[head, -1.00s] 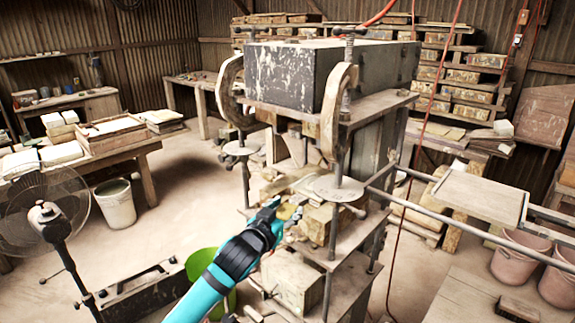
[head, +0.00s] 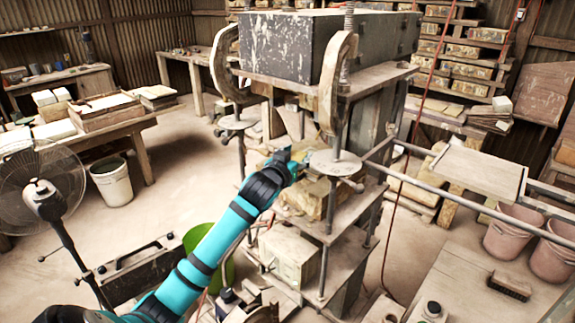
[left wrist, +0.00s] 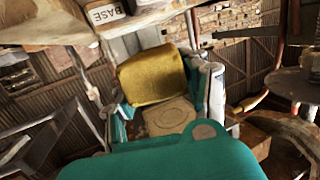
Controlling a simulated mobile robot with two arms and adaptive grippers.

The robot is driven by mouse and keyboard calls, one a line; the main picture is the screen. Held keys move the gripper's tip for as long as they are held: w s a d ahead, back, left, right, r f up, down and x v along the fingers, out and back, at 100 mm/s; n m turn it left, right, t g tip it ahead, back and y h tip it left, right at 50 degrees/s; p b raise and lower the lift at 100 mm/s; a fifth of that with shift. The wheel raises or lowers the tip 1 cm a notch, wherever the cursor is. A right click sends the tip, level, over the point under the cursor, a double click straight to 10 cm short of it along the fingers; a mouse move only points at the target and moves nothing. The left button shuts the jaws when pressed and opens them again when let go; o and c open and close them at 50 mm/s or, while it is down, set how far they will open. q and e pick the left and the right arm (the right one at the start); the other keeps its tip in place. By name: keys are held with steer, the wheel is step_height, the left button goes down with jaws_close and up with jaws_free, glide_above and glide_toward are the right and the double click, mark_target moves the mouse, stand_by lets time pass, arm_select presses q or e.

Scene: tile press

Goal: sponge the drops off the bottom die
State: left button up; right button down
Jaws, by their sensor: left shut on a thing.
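My left gripper (head: 288,166) reaches between the plates of the press in the head view. In the left wrist view it is shut on a yellow sponge (left wrist: 152,76), with a finger on either side. Just below the sponge in that picture is a pale flat surface with an octagonal outline (left wrist: 170,117), which looks like the bottom die. I cannot tell whether the sponge touches it. No drops can be made out. In the head view the sponge is not clearly visible, and a yellowish block (head: 310,198) sits on the lower plate. My right gripper is not in view.
The upper press block (head: 285,45) and its curved clamps (head: 333,85) stand above the gripper. Threaded rods (head: 326,225) flank the gap. A fan (head: 40,195) and a green bucket (head: 205,245) stand to the left. Rails with a board (head: 480,170) run to the right.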

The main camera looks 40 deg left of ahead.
arm_select(q)
steer(key=b, duration=0.2)
glide_above(312, 167)
steer(key=s, duration=0.2)
steer(key=shift+w+f, duration=0.15)
steer(key=shift+f, duration=0.5)
steer(key=shift+a+f+b, duration=0.1)
steer(key=shift+f+b, duration=0.2)
steer(key=shift+f, duration=0.25)
steer(key=shift+p, duration=0.3)
steer(key=shift+f+b, duration=0.3)
steer(key=shift+f, duration=0.15)
steer(key=shift+w, duration=0.75)
